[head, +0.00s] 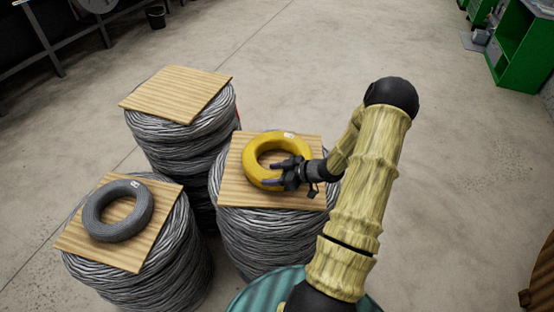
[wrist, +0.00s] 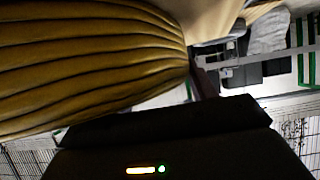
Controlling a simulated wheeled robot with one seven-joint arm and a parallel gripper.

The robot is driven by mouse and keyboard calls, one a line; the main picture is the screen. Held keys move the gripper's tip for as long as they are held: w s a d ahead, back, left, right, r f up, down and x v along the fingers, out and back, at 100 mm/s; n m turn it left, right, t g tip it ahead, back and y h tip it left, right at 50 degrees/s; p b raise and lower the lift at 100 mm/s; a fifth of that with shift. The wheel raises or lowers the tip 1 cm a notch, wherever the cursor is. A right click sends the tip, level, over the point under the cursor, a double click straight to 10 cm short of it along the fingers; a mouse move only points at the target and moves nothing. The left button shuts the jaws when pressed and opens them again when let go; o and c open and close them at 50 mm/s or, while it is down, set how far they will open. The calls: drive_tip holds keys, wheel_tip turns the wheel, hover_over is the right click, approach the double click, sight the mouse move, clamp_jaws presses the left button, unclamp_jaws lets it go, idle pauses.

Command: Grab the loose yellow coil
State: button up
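The yellow coil (head: 256,153) lies on a square wooden board (head: 309,143) on top of a grey cable stack. My gripper (head: 271,174) is at the coil's near right side in the head view. Its two dark fingers are apart, one near the inner hole and one near the outer edge, with part of the coil's ring between them. I cannot tell whether they press on it. In the wrist view the coil's ribbed side (wrist: 90,60) fills the upper left, with a dark finger (wrist: 206,84) close to its right end.
A grey coil (head: 104,210) lies on a board on the front left stack. The back left stack has a bare board (head: 177,93). A teal round surface (head: 262,292) is at the bottom. Green shelving (head: 520,45) stands far right.

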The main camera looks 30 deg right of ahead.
drive_tip(key=shift+s+a+f, duration=0.1)
drive_tip(key=shift+s, duration=0.05)
clamp_jaws()
drive_tip(key=shift+r, duration=0.7)
drive_tip(key=r, duration=0.9)
drive_tip(key=shift+w+p, duration=0.2)
drive_tip(key=shift+p, duration=0.2)
